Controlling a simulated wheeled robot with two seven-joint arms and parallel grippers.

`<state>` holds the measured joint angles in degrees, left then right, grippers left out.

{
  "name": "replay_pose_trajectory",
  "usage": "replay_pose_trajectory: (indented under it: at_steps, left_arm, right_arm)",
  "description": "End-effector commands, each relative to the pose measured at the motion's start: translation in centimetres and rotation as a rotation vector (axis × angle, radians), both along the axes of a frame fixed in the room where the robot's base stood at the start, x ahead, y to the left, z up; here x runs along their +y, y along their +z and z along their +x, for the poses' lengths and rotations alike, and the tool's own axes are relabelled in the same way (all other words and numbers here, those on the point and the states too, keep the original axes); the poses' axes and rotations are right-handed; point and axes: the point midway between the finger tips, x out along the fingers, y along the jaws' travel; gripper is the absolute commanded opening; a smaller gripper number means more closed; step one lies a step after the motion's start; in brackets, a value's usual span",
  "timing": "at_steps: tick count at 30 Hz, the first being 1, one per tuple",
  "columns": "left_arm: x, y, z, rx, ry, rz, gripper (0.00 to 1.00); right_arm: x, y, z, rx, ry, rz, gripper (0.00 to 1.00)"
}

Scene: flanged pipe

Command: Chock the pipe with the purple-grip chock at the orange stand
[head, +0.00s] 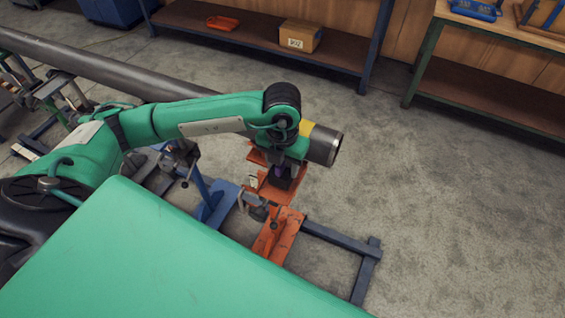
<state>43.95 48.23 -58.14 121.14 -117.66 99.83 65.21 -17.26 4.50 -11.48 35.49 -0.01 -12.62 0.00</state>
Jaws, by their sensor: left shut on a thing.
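The orange stand (279,233) is below this end. My left gripper (283,176) points down at the stand, close beside the pipe end. It is shut on the purple-grip chock (281,170), of which only a little purple and a dark body show. I cannot tell whether the chock touches the pipe. My right gripper is not in view.
A blue stand (216,203) is left of the orange one. A dark blue frame (343,252) extends right along the floor. Shelving at the back holds a cardboard box (299,36) and an orange item (222,22). The floor at right is clear.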

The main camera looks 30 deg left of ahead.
Motion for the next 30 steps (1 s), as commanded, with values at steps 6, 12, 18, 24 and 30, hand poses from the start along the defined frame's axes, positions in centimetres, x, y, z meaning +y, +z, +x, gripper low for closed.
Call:
replay_pose_trajectory:
  at_steps: [6,12,18,24,30]
  left_arm:
    - [0.0,0.0,0.0,-0.001,0.000,-0.001,0.21]
    - [0.0,0.0,0.2,-0.001,0.000,-0.001,0.21]
    - [0.0,0.0,0.6,-0.001,-0.001,-0.001,0.21]
    - [0.0,-0.1,1.1,-0.002,0.000,0.000,0.21]
    - [0.1,-0.1,1.5,-0.002,0.001,0.000,0.21]
  right_arm:
    - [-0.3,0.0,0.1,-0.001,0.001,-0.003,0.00]
    - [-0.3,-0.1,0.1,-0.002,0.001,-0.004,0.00]
    - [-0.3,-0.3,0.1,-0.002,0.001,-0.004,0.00]
    - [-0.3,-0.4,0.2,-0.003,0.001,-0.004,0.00]
    - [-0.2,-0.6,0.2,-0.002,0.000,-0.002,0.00]
